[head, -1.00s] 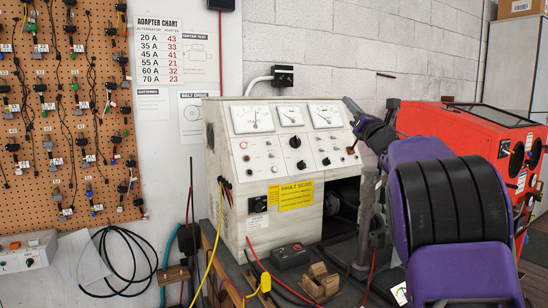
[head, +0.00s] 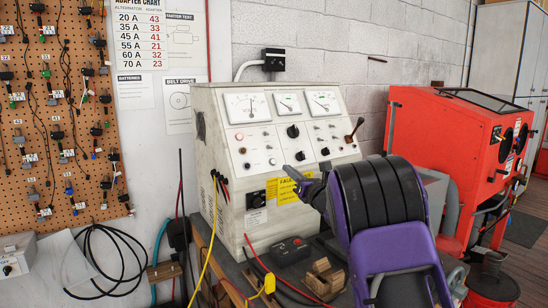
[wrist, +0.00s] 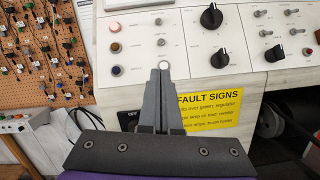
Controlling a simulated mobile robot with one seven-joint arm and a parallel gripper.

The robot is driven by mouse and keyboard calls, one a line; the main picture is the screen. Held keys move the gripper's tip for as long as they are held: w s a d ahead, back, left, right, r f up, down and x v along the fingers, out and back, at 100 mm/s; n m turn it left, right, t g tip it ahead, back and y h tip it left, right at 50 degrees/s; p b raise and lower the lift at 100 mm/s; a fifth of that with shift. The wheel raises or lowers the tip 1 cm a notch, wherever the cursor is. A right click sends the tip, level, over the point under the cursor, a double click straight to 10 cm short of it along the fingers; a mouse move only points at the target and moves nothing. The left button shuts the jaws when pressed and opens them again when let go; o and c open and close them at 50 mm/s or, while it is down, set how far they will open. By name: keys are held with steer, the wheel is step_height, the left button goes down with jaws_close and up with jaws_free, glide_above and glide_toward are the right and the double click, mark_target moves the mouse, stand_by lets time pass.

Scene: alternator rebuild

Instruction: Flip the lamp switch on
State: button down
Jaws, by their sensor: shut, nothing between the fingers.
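The white test bench (head: 222,165) has a sloped control panel with dials, lamps, knobs and several small toggle switches. No readable label marks the lamp switch. In the wrist view, two small toggles (wrist: 158,21) and (wrist: 161,42) stand one above the other, with a round white button (wrist: 164,64) below them. My gripper (head: 287,171) is shut and empty at the panel's lower edge; in the wrist view its fingertips (wrist: 160,74) overlap the area just below that button. I cannot tell whether they touch the panel. A pale red lamp (wrist: 115,27) is left of the toggles.
Black rotary knobs (wrist: 211,16) and more toggles (wrist: 266,33) lie right of my fingers. A yellow fault sign (wrist: 207,111) is below the panel. A red cabinet (head: 440,140) stands right.

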mark_target(271, 148)
steer(key=shift+p+x, duration=1.25)
steer(key=shift+x, duration=3.8)
steer(key=shift+s+r+b, duration=0.1)
steer(key=shift+r+b, duration=0.1)
steer(key=shift+b, duration=0.85)
steer(key=shift+d+r+b, duration=0.1)
steer(key=shift+r+b, duration=0.2)
steer(key=shift+b, duration=0.35)
steer(key=shift+s+r, duration=0.1)
steer(key=shift+r, duration=0.05)
steer(key=shift+r+g+h, duration=0.5)
steer(key=shift+r+g, duration=0.05)
steer(key=shift+g, duration=0.15)
steer(key=shift+r, duration=0.4)
